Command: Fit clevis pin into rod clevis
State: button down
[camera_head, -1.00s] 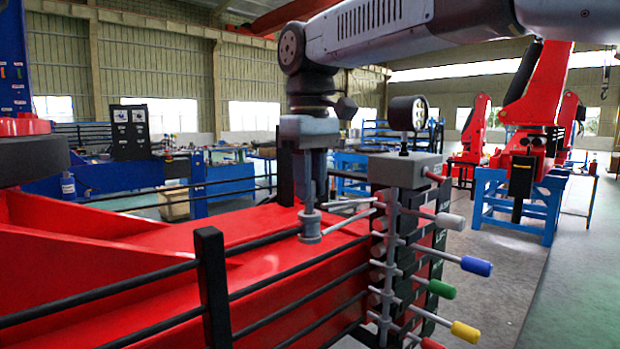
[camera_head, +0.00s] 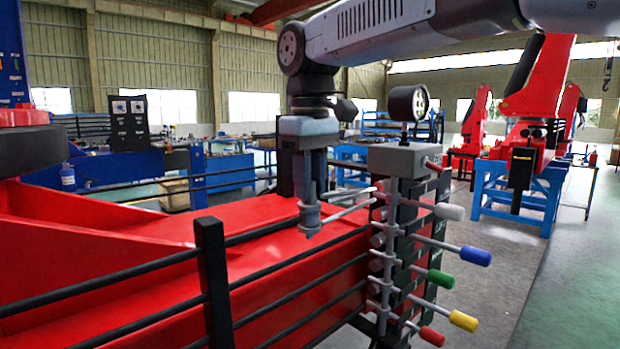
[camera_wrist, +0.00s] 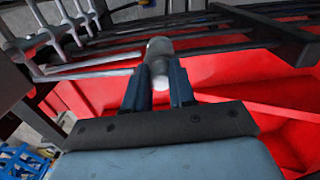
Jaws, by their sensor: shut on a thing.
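My gripper (camera_head: 311,185) points down and is shut on the grey clevis pin (camera_head: 309,217), which hangs upright with a wide collar near its top. Which part is the rod clevis I cannot tell. Whether the pin touches a rod is also unclear.
The lever bank (camera_head: 391,160), with a gauge and coloured knobs, stands just right of my gripper. A red crane beam (camera_head: 150,235) lies below and left. Black rails with a post (camera_head: 213,280) run in front. Open floor (camera_head: 490,262) lies to the right.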

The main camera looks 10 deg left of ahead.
jog(key=shift+f, duration=0.1)
jog(key=c, duration=0.9)
grip_release()
jog(key=shift+o, duration=0.2)
jog(key=shift+r, duration=2.5)
notch_tip(320, 180, up, 14)
jog(key=shift+f, duration=0.15)
